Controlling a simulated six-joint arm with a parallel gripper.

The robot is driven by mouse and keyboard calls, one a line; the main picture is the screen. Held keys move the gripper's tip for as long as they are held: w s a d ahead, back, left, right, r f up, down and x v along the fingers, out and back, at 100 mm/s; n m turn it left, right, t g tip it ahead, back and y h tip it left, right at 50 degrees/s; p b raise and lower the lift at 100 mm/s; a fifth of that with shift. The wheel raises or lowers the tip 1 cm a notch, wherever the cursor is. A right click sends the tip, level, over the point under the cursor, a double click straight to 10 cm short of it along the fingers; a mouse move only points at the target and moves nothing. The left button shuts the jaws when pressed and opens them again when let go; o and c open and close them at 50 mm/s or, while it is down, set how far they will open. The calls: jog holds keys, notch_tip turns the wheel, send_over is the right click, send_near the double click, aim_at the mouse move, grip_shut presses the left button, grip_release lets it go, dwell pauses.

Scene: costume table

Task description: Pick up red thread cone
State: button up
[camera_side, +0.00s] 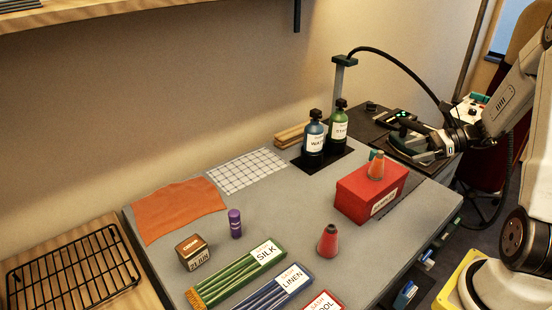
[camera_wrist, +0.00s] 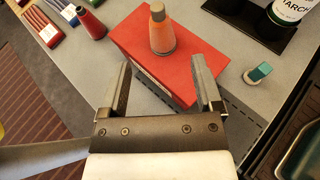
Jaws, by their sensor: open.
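The red thread cone (camera_side: 328,240) stands upright on the grey table, in front of a red box (camera_side: 352,198). It also shows in the wrist view (camera_wrist: 91,24) at the upper left, beside the box. A second cone (camera_side: 376,168), more orange, stands on top of the box; in the wrist view this orange cone (camera_wrist: 162,38) is at the top centre, beyond my fingertips. My gripper (camera_side: 422,157) is open and empty, to the right of the box in the side view. Its fingers (camera_wrist: 161,72) point toward the box in the wrist view, apart from the red cone.
Bottles labelled WATER (camera_side: 314,137) and STARCH (camera_side: 338,125) stand on a dark mat behind the box. A small teal item (camera_wrist: 258,72) lies near the box. Bare table surrounds the cone.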

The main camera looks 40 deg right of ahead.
jog(key=shift+c, duration=0.6)
jog(key=shift+r, duration=0.1)
notch_tip(320, 180, up, 4)
jog(key=r+n+g+y, duration=0.1)
jog(key=n+g+y, duration=0.1)
jog(key=n+g, duration=0.1)
send_over(332, 226)
jog(key=s+d, duration=0.3)
jog(key=d, duration=0.1)
jog(key=shift+w+d+f, duration=0.1)
jog(key=shift+d+f, duration=0.05)
jog(key=shift+f, duration=3)
jog(key=shift+w+d+f, duration=0.1)
jog(key=shift+f, duration=3)
